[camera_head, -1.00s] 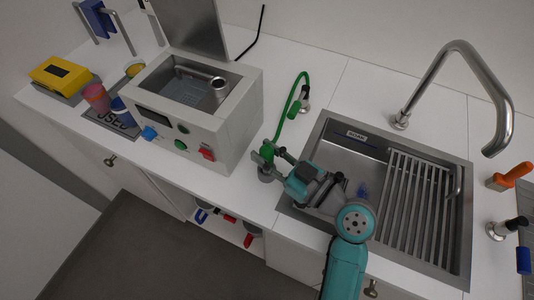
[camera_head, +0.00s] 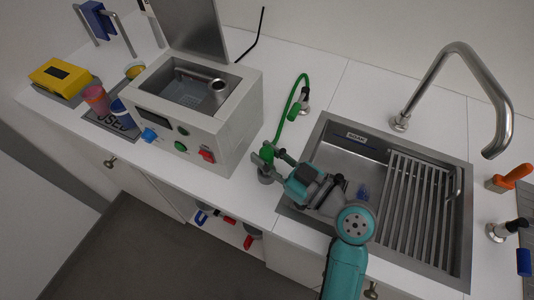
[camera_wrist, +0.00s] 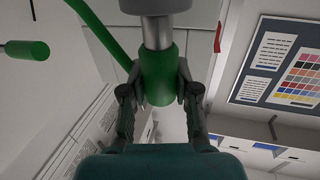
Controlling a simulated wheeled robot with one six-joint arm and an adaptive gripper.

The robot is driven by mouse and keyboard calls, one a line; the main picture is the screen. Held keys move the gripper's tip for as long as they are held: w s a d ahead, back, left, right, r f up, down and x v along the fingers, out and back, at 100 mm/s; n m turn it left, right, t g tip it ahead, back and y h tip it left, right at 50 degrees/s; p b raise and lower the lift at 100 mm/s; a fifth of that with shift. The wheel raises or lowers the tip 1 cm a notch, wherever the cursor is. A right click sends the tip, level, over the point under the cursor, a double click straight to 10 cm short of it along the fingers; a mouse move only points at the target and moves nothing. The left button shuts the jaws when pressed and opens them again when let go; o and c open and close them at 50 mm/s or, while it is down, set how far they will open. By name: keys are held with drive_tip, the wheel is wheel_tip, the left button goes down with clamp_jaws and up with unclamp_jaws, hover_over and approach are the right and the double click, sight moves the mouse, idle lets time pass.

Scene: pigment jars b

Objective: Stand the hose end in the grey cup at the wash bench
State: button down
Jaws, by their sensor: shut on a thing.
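The green hose (camera_head: 281,122) arches down from a fitting at the back of the bench to its green-sleeved end (camera_head: 266,151). My gripper (camera_head: 268,155) is shut on that end; in the wrist view the fingers flank the green sleeve (camera_wrist: 158,76). A metal tip (camera_wrist: 157,32) extends from the sleeve to the grey cup (camera_wrist: 155,6). The tip's far end is hidden at the cup, so how deep it sits cannot be told. In the head view the grey cup (camera_head: 265,177) stands on the bench directly below my gripper, left of the sink, partly hidden.
The sink (camera_head: 330,150) with a drain rack (camera_head: 412,205) and tall faucet (camera_head: 458,50) lies to the right. A white bath machine (camera_head: 225,130) stands close on the left. A green-handled valve (camera_head: 294,108) is behind. Some bench is clear behind the cup.

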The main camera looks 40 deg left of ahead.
drive_tip(key=shift+f, duration=0.6)
drive_tip(key=c, duration=0.8)
unclamp_jaws()
drive_tip(key=shift+f, duration=0.2)
drive_tip(key=shift+s, duration=0.1)
